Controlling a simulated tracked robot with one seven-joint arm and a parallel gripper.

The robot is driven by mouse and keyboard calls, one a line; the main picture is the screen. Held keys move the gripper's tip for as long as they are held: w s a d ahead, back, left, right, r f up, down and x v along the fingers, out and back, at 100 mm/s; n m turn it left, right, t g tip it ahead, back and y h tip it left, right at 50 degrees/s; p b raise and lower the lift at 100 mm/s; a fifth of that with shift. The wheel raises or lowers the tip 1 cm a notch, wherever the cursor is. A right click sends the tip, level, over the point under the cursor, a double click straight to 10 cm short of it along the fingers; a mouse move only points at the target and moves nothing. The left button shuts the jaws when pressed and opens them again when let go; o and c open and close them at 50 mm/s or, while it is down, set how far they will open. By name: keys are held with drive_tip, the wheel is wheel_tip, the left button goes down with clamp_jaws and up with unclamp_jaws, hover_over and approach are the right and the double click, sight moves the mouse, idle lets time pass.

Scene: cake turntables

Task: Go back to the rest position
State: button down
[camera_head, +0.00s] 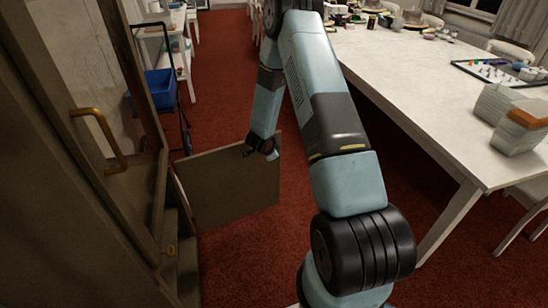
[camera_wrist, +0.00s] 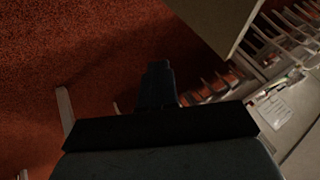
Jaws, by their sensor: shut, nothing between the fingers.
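My gripper (camera_head: 262,148) is shut and empty in the head view, at the end of my arm. It is in front of or beside the upper right part of an open cabinet door panel (camera_head: 225,188); I cannot tell whether it touches the panel. In the wrist view my gripper (camera_wrist: 158,70) shows as a dark shape, with nothing held in it. A flat panel (camera_wrist: 215,20) shows at the top of that view, apart from the fingertips in the picture.
A tall wooden cabinet with a handle (camera_head: 103,135) stands close on the left. A long white table (camera_head: 445,100) fills the right. A cart with a blue bin (camera_head: 158,88) stands beyond the panel.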

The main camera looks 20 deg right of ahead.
drive_tip(key=shift+v, duration=0.9)
drive_tip(key=w+a+r+n+t+y, duration=0.1)
drive_tip(key=a+r+n+t+y, duration=0.25)
drive_tip(key=r, duration=1.45)
drive_tip(key=s+a+r+n+g+y, duration=0.1)
drive_tip(key=s+a+r+n, duration=0.2)
drive_tip(key=r, duration=0.5)
drive_tip(key=s+a+r+n+y, duration=0.1)
drive_tip(key=s+a+r+n, duration=0.15)
drive_tip(key=r, duration=0.45)
drive_tip(key=s+r+n, duration=0.2)
drive_tip(key=s+r, duration=0.3)
drive_tip(key=s, duration=0.6)
drive_tip(key=s+r+n+g, duration=0.1)
drive_tip(key=s+r+n, duration=0.2)
drive_tip(key=s, duration=0.8)
drive_tip(key=s+d+r+n+g, duration=0.1)
drive_tip(key=s+r+n, duration=0.2)
drive_tip(key=s+r, duration=0.5)
drive_tip(key=s, duration=0.4)
drive_tip(key=shift+r+h, duration=0.1)
drive_tip(key=shift+h, duration=0.15)
